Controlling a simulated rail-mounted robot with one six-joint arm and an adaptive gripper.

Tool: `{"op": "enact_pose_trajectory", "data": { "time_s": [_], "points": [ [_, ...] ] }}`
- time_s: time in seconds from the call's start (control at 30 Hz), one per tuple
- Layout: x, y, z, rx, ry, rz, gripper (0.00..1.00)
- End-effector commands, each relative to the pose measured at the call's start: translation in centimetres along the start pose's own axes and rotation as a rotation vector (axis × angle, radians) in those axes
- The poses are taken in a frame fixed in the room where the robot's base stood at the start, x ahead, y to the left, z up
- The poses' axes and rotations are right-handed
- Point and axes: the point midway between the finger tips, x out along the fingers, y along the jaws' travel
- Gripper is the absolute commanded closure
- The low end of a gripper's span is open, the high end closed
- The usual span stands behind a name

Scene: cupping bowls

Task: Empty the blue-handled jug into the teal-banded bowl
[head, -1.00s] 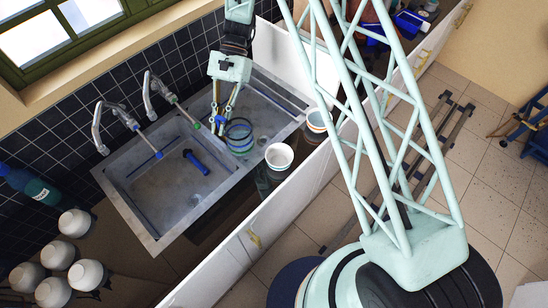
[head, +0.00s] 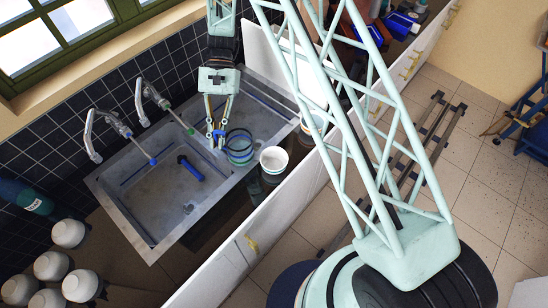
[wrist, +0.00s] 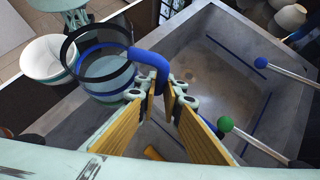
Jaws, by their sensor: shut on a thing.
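My gripper (wrist: 168,88) is shut on the blue handle (wrist: 150,62) of a clear jug (wrist: 108,85) with a dark rim. In the head view the jug (head: 239,147) is just right of my gripper (head: 217,136). A white bowl (head: 274,160) with a faint teal band stands on the counter right of the jug, apart from it in that view. It also shows in the wrist view (wrist: 42,62), left of the jug and partly overlapped by its rim.
Another bowl (head: 312,124) stands farther right, partly behind my structure. Several white bowls (head: 68,233) and a teal bottle (head: 28,196) stand at left.

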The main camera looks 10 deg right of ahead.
Motion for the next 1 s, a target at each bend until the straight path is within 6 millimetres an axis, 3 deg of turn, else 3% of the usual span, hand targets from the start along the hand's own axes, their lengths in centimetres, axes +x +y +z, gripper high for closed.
{"op": "enact_pose_trajectory", "data": {
  "time_s": [1.0],
  "points": [
    [-2.7,2.3,3.3,-0.271,0.079,-0.273,1.00]
  ]
}}
